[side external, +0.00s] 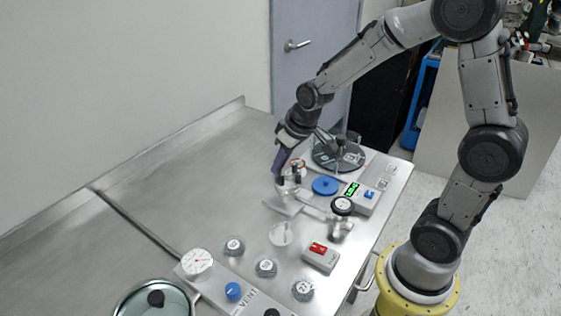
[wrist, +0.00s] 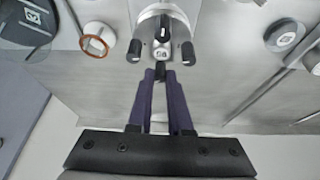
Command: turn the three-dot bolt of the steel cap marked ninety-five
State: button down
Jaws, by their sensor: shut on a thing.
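The steel cap (wrist: 160,20) is at the top centre of the wrist view, with a small number label (wrist: 162,55) too small to read surely. Black bolts stand around the label: a left bolt (wrist: 136,47), a right bolt (wrist: 187,53) and a near bolt (wrist: 161,77). My gripper (wrist: 161,73) has its purple fingers closed around the near bolt. Dot marks on the bolts cannot be made out. In the side view my gripper (side external: 277,173) reaches down beside the cap's dark bolts (side external: 297,175), and the contact is small there.
A dark round tray (side external: 325,158) with pieces, a blue disc (side external: 326,186) and a box with a green display (side external: 360,196) stand close by. A gauge (side external: 342,205) and a red-switch box (side external: 320,257) are nearer. The left of the steel table (side external: 160,185) is mostly clear.

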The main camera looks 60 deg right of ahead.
jog(key=m+h, duration=0.1)
jog(key=m, duration=0.1)
jog(key=m+h, duration=0.1)
jog(key=m, duration=0.1)
jog(key=shift+w+a+m+g, duration=0.1)
jog(key=shift+a+m+g, duration=0.1)
jog(key=shift+m+g, duration=0.15)
jog(key=shift+m+g+h, duration=0.45)
jog(key=shift+m+h, duration=0.25)
jog(key=shift+m, duration=1.65)
jog(key=c, duration=0.8)
grip_release()
jog(key=shift+c, duration=0.2)
jog(key=shift+a+r, duration=0.1)
jog(key=shift+r, duration=0.05)
jog(key=v, duration=1.3)
jog(key=shift+r, duration=0.3)
